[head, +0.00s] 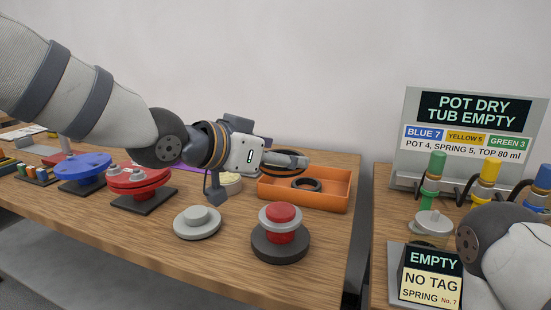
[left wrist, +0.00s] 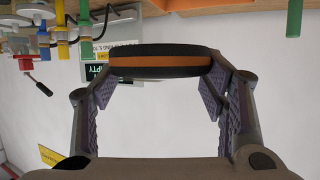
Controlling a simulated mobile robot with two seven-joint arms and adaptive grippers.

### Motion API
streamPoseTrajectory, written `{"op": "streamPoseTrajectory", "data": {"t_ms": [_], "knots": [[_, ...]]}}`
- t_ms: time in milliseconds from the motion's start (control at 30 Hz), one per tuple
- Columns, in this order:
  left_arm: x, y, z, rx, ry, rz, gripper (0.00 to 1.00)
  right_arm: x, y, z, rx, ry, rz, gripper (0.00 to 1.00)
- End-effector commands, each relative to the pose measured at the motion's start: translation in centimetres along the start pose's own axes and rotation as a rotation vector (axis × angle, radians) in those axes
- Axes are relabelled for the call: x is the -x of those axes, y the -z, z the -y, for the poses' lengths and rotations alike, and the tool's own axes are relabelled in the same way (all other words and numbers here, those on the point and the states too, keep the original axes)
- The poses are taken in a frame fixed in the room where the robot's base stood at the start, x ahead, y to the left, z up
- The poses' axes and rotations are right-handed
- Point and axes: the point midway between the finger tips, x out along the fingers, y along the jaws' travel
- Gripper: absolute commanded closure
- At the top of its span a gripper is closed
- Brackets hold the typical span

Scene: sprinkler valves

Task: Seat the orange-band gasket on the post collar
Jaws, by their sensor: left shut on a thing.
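The orange-band gasket (left wrist: 160,60) is a black ring with an orange stripe around its side. It spans between the two fingers of my left gripper (left wrist: 160,78), which is shut on it. In the head view my left gripper (head: 284,161) is above the orange tray, and fingers and gasket overlap as a dark shape. A red post with a grey collar (head: 281,217) stands upright on a dark round base in front of the tray, below and apart from the gripper. I cannot tell if this is the named post. My right arm shows at the right edge, its gripper hidden.
The orange tray (head: 326,204) holds another black ring (head: 307,185). Red (head: 138,180) and blue (head: 82,168) valve-like pieces stand farther left. A gap separates the right table, with its sign board (head: 466,125) and colored posts.

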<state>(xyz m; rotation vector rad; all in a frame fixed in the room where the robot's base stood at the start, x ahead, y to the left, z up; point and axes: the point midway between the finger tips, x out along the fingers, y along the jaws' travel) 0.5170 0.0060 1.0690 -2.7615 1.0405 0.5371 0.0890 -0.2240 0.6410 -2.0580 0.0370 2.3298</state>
Motion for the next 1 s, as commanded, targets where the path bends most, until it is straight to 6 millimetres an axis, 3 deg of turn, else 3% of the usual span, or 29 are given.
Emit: {"op": "streamPoseTrajectory", "data": {"t_ms": [367, 1000], "knots": [[-0.1, -0.2, 0.0, 0.001, 0.001, 0.001, 0.67, 0.0, 0.0, 0.0, 0.001, 0.0, 0.0, 0.59], [-2.8, -6.8, 0.0, 0.001, 0.001, 0.002, 0.67, -0.2, -0.2, 0.0, 0.0, 0.0, 0.007, 0.59]]}}
